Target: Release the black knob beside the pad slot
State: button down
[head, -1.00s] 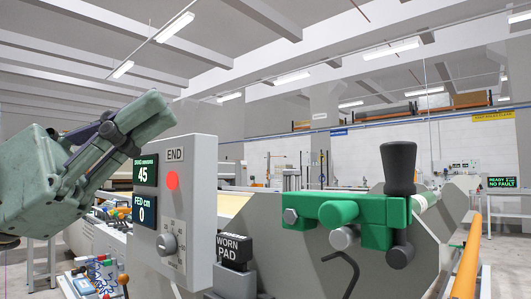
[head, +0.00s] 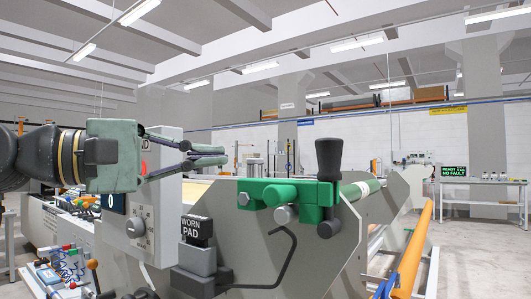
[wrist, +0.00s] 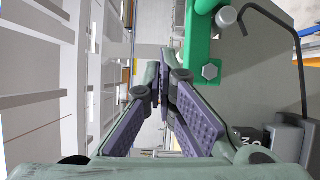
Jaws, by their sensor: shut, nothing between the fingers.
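The black knob (head: 329,160) is an upright tapered handle at the right end of a green clamp bracket (head: 255,190) on the grey machine end plate. In the wrist view the green bracket (wrist: 196,50) shows at the top, and the knob is not in view. A black block labelled WORN PAD (head: 197,229) sits on a grey holder lower left of the bracket; the slot itself is not clearly visible. My gripper (head: 222,155) points right, shut and empty, above the pad block and left of the knob, apart from both. Its fingers (wrist: 163,70) meet in the wrist view.
A grey control panel (head: 170,215) stands behind my gripper. A bent dark rod (head: 291,260) hangs below the bracket. An orange rail (head: 415,250) runs along the right.

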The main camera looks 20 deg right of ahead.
aim_at(289, 180)
jog(key=d, duration=0.3)
jog(key=w+d, duration=0.1)
jog(key=d, duration=0.2)
jog(key=d+p, duration=0.1)
jog(key=d, duration=0.2)
jog(key=shift+w+d+r, duration=0.2)
jog(key=shift+d, duration=0.1)
jog(key=shift+s+d+p, duration=0.15)
jog(key=shift+s+d, duration=0.25)
jog(key=shift+s, duration=0.5)
jog(key=shift+s+d+p, duration=0.15)
jog(key=shift+s+d, duration=0.2)
jog(key=shift+s, duration=0.5)
jog(key=shift+s+r, duration=0.1)
jog(key=shift+r, duration=0.05)
jog(key=shift+s+r, duration=0.1)
jog(key=shift+s+d+m+p, duration=0.1)
jog(key=shift+d+m+p, duration=0.1)
jog(key=shift+m+p, duration=0.15)
